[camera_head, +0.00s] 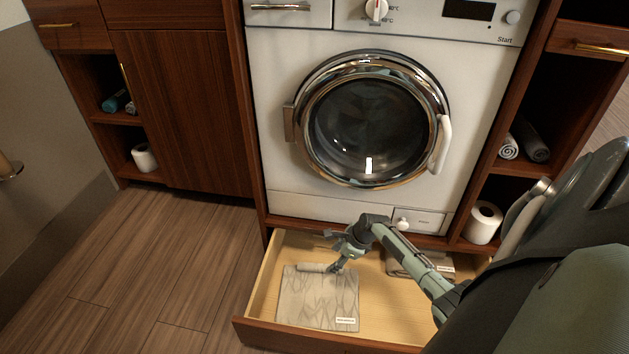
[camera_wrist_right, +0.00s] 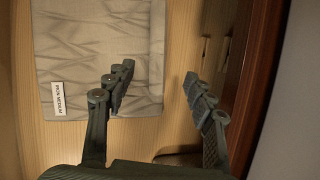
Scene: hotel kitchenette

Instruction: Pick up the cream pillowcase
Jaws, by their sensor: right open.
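The cream pillowcase (camera_head: 318,298) lies folded flat at the left of the open drawer, a small white label at its near right corner. It also shows at the upper left of the right wrist view (camera_wrist_right: 90,50), its label at its left side. My right gripper (camera_head: 336,254) is at the pillowcase's far edge, open and empty. In the right wrist view my right gripper (camera_wrist_right: 155,88) has one finger over the pillowcase's edge and the other beyond it, near the drawer wall. I cannot tell whether a finger touches the cloth. My left gripper is out of view.
The wooden drawer (camera_head: 258,297) is open below the washing machine (camera_head: 282,80). A darker folded cloth (camera_head: 440,262) lies at its right, partly hidden by my right arm. The floor at left is clear.

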